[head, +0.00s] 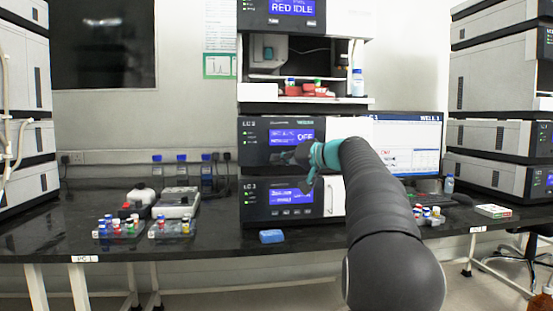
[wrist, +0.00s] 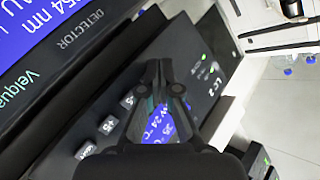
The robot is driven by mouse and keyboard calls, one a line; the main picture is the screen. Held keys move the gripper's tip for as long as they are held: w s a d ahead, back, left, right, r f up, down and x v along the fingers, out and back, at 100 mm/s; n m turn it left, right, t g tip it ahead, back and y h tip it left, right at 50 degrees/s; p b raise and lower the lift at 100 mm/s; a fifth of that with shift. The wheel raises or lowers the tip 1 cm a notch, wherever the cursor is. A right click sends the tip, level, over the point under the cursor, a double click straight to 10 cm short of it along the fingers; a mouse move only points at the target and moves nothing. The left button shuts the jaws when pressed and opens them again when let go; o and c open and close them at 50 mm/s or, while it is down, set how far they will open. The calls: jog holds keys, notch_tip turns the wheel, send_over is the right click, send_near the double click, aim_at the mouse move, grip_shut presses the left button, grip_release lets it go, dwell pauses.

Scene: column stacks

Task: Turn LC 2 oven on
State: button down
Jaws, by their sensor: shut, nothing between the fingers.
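The dark LC 2 oven (head: 252,160) is the upper dark unit in the middle stack in the head view. Its blue screen reads OFF at the right. In the wrist view its front panel shows the LC 2 label (wrist: 212,85), green lights, a blue screen (wrist: 155,128) with partly hidden temperatures, and small white-marked buttons (wrist: 107,125). My gripper (head: 284,157) is in front of the lower part of this panel. In the wrist view my gripper (wrist: 158,66) is shut and empty, covering part of the screen. I cannot tell whether the fingertips touch the panel.
The LC 3 unit (head: 252,212) sits directly below, and a detector panel (wrist: 75,45) lies alongside in the wrist view. A blue block (head: 271,237) is on the bench in front. Vial racks (head: 120,230) stand left. A monitor (head: 425,135) stands behind my arm at right.

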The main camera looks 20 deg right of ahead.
jog(key=shift+w+d, duration=0.1)
jog(key=shift+w, duration=0.25)
dwell(0.4)
jog(key=shift+s, duration=0.1)
dwell(0.3)
jog(key=shift+s+f+b, duration=0.15)
jog(key=shift+s+b, duration=0.25)
jog(key=shift+s+a, duration=0.2)
jog(key=shift+s, duration=0.1)
jog(key=shift+b, duration=0.3)
jog(key=shift+s+a+b, duration=0.25)
jog(key=shift+s+b, duration=0.35)
jog(key=shift+s, duration=0.2)
jog(key=shift+s+a+b, duration=0.2)
jog(key=shift+s+b, duration=0.4)
jog(key=shift+s, duration=0.2)
jog(key=shift+s+a+b, duration=0.25)
jog(key=shift+s+b, duration=0.35)
jog(key=shift+s, duration=0.2)
